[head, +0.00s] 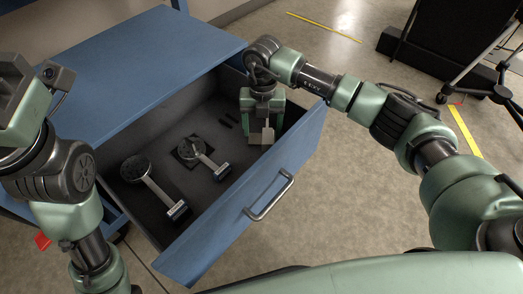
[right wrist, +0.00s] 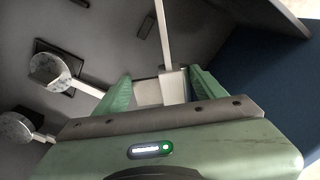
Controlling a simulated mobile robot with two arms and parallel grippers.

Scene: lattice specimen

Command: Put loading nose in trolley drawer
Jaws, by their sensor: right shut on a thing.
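The loading nose, which I take to be the pale metal piece (head: 267,136) with a block and a thin rod, is in my right gripper (head: 262,133). It also shows in the right wrist view (right wrist: 173,86), between the two green fingers (right wrist: 160,92). My right gripper is shut on it and points down inside the open blue trolley drawer (head: 235,213), near the drawer's right end. I cannot tell whether the piece touches the drawer floor. My left gripper (head: 22,98) is at the left edge, outside the drawer, only partly in view; its jaw opening is unclear.
Two round-headed tools with pale handles, one left (head: 150,183) and one nearer the middle (head: 206,160), lie in the drawer. Small dark slots or pieces lie near the gripper. The blue trolley top (head: 130,70) overhangs the back. A tripod (head: 485,85) stands far right.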

